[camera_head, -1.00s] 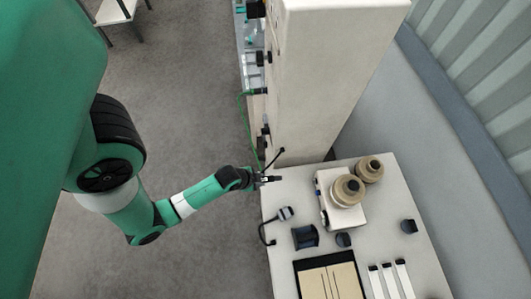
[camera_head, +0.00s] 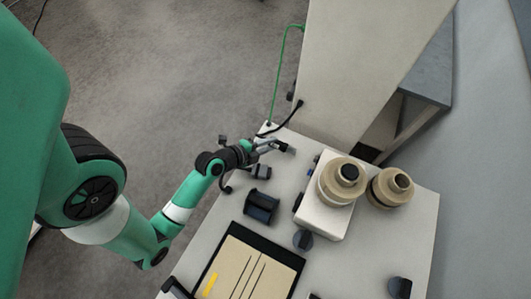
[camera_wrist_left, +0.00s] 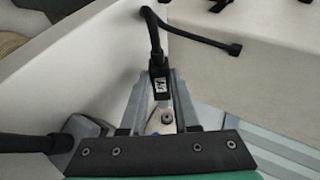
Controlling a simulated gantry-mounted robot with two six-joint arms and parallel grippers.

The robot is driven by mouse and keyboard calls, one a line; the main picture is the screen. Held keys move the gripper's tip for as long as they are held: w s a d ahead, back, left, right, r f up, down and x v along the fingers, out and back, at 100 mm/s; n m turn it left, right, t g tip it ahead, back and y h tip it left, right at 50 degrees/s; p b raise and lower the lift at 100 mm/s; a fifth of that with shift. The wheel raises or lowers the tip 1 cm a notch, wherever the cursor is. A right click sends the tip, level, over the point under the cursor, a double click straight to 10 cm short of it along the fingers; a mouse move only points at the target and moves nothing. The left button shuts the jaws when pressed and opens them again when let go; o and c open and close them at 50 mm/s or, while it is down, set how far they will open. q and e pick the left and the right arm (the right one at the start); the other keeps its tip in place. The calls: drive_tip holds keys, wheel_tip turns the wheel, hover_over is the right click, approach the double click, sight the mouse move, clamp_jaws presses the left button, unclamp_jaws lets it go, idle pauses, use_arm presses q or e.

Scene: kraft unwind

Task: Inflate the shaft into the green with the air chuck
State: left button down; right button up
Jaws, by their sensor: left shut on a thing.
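My left gripper (camera_head: 284,148) is over the bench's back left corner. In the left wrist view, its two fingers (camera_wrist_left: 162,110) are shut on a black-headed piece with a small white label (camera_wrist_left: 158,84), which looks like the air chuck. A silvery part shows lower between the fingers. A bent black hose (camera_wrist_left: 155,35) rises from the head and runs right to a black end (camera_wrist_left: 235,49). In the head view this hose (camera_head: 287,117) lies behind the gripper, by the white machine column. I cannot make out the shaft's valve or a gauge with a green zone. My right gripper is out of view.
The machine column (camera_head: 365,65) stands close behind the gripper. A green hose (camera_head: 277,75) runs beside it. Right on the bench are a white box (camera_head: 322,222) and two tan rolls (camera_head: 340,185) (camera_head: 388,190).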

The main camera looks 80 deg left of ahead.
sight(290, 150)
use_arm(q)
drive_tip(key=shift+a+r, duration=0.15)
drive_tip(key=shift+a, duration=0.1)
drive_tip(key=shift+w+p, duration=0.2)
drive_tip(key=shift+p, duration=0.1)
drive_tip(key=shift+w+d+p, duration=0.35)
drive_tip(key=shift+w+d, duration=0.85)
drive_tip(key=shift+w, duration=0.15)
drive_tip(key=shift+w+d+p, duration=0.55)
drive_tip(key=shift+w, duration=0.1)
drive_tip(key=shift+w+d, duration=0.25)
drive_tip(key=shift+w+d, duration=0.15)
drive_tip(key=shift+w, duration=0.05)
idle(5.0)
